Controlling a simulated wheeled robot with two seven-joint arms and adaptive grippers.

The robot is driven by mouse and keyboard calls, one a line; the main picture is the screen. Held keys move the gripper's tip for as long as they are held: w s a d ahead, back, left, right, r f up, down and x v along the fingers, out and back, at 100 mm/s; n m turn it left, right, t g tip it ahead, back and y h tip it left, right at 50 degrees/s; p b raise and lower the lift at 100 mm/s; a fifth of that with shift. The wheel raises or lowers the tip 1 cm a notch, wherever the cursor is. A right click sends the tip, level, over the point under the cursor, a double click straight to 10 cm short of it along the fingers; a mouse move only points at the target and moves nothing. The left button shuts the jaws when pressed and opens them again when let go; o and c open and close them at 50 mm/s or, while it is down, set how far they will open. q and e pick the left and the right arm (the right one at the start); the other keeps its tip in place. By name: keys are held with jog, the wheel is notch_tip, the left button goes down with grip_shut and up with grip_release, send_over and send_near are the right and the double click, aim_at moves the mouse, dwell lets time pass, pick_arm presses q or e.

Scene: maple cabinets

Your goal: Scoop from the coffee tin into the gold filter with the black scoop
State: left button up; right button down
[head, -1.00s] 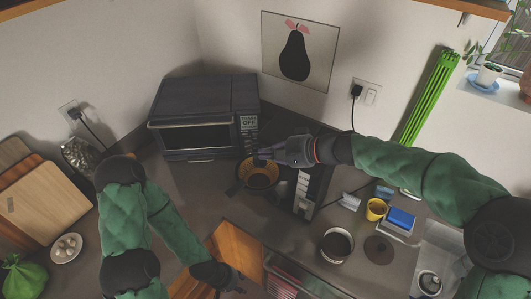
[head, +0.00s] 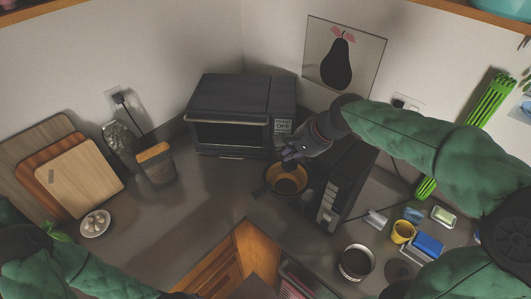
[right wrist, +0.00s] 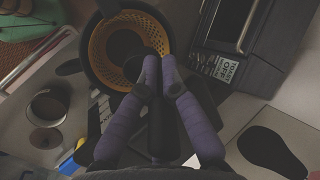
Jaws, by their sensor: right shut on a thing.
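The gold filter (head: 272,180) sits in a dark holder on the counter, in front of the toaster oven. It also shows in the right wrist view (right wrist: 98,52). My right gripper (head: 290,154) is just above the filter's back rim. In the right wrist view its purple fingers (right wrist: 155,72) are shut on the black scoop (right wrist: 163,125), whose handle lies between them. The scoop's bowl is hard to make out against the dark filter interior. The open coffee tin (head: 357,263), dark inside, stands at the lower right. My left arm is at the lower left, its gripper barely showing at the bottom edge.
A tall black machine (head: 345,185) stands right of the filter, close to my right forearm. The toaster oven (head: 230,115) is behind. A yellow mug (head: 402,232), blue sponge (head: 428,245) and round lid (head: 402,270) lie at right. The counter left of the filter is clear.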

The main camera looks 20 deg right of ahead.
jog(key=g+p, duration=0.1)
jog(key=p, duration=0.2)
jog(key=w+r+g+h+p, duration=0.1)
jog(key=p, duration=0.3)
jog(key=shift+a+h, duration=0.3)
jog(key=g+h+p, duration=0.1)
jog(key=p, duration=0.2)
jog(key=w+a+g+h+p, duration=0.1)
jog(key=g+p, duration=0.1)
jog(key=p, duration=0.1)
jog(key=shift+w+r, duration=0.2)
jog(key=shift+r, duration=0.1)
dwell(0.6)
dwell(1.6)
